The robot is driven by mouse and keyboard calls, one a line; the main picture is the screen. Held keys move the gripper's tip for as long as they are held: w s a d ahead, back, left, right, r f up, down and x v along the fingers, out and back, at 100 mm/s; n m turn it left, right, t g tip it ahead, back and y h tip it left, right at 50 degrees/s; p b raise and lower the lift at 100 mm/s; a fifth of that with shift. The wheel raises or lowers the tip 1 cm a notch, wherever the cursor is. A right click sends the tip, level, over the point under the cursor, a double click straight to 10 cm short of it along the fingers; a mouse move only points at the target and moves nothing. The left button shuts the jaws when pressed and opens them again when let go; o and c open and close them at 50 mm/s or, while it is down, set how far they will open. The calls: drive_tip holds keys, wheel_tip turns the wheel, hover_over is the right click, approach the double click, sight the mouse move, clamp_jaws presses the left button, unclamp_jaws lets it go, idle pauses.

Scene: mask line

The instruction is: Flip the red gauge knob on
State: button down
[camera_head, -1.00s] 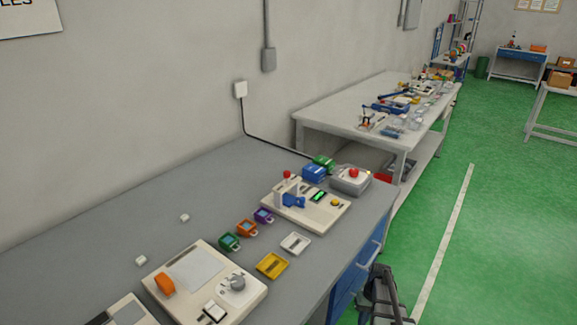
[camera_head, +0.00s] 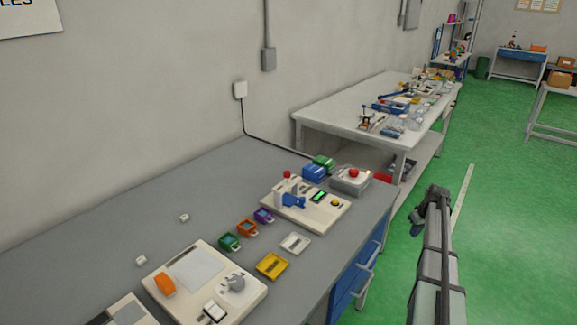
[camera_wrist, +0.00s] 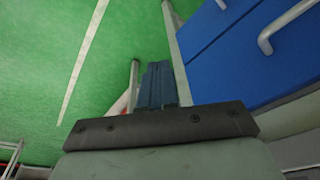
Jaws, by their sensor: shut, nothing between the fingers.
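Two red knobs show in the head view. One red knob (camera_head: 353,173) sits on top of a grey box (camera_head: 350,185) at the bench's far right corner. The other red ball knob (camera_head: 287,174) stands on a cream panel (camera_head: 318,217) with a blue clamp and a green display. I cannot tell which one is the gauge knob. My gripper (camera_head: 417,228) is beyond the bench's right edge, over the green floor, apart from both knobs. In the wrist view its fingers (camera_wrist: 160,67) are together and empty, with no knob in sight.
The grey bench (camera_head: 110,225) carries small coloured cups, a yellow tray (camera_head: 272,265) and a cream panel with a grey dial (camera_head: 236,283). Blue drawers (camera_wrist: 235,45) with handles are close at right in the wrist view. A second white bench (camera_head: 340,112) stands behind.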

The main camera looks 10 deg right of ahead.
drive_tip(key=w+d+r, duration=0.1)
drive_tip(key=w+r, duration=0.2)
drive_tip(key=r, duration=0.3)
wheel_tip(320, 180, up, 34)
drive_tip(key=n+g, duration=0.1)
drive_tip(key=n, duration=0.7)
hover_over(287, 172)
drive_tip(key=s+d, duration=0.2)
drive_tip(key=shift+s+f+y, duration=0.1)
drive_tip(key=shift+s+y, duration=0.05)
drive_tip(key=shift+y, duration=0.25)
drive_tip(key=f, duration=0.4)
drive_tip(key=w+a+f, duration=0.1)
drive_tip(key=f, duration=0.4)
drive_tip(key=w+f, duration=0.1)
drive_tip(key=f, duration=0.3)
drive_tip(key=shift+a+f, duration=0.25)
drive_tip(key=shift+f, duration=0.15)
